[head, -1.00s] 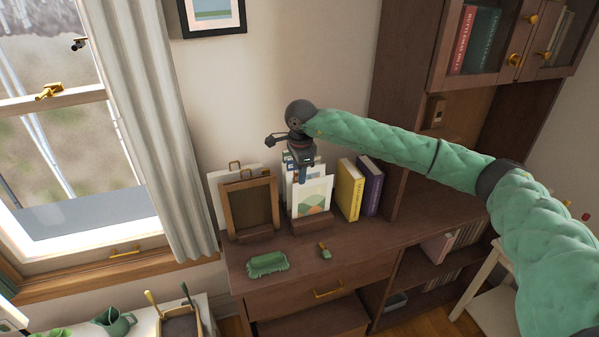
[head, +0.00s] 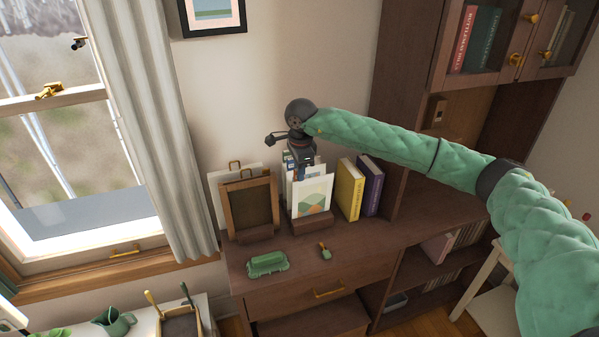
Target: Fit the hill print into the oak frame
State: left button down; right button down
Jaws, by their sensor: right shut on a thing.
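The hill print (head: 313,196), a white sheet with green and orange hills, stands upright in a wooden holder (head: 311,222) on the cabinet top. My right gripper (head: 303,173) points down at the print's upper edge and is shut on it; the fingertips are partly hidden behind the sheet. The oak frame (head: 250,205), brown with a dark inside, leans upright on a stand just left of the print, apart from it. My left gripper is out of view.
Yellow (head: 349,188) and purple (head: 371,187) books stand right of the print. A green tray (head: 267,264) and a small green-and-orange object (head: 325,251) lie in front. The cabinet top (head: 375,236) is clear at the front right.

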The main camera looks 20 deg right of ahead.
jog(key=shift+r, duration=3.2)
jog(key=shift+r+b, duration=0.3)
jog(key=shift+r, duration=1.1)
jog(key=shift+a, duration=0.1)
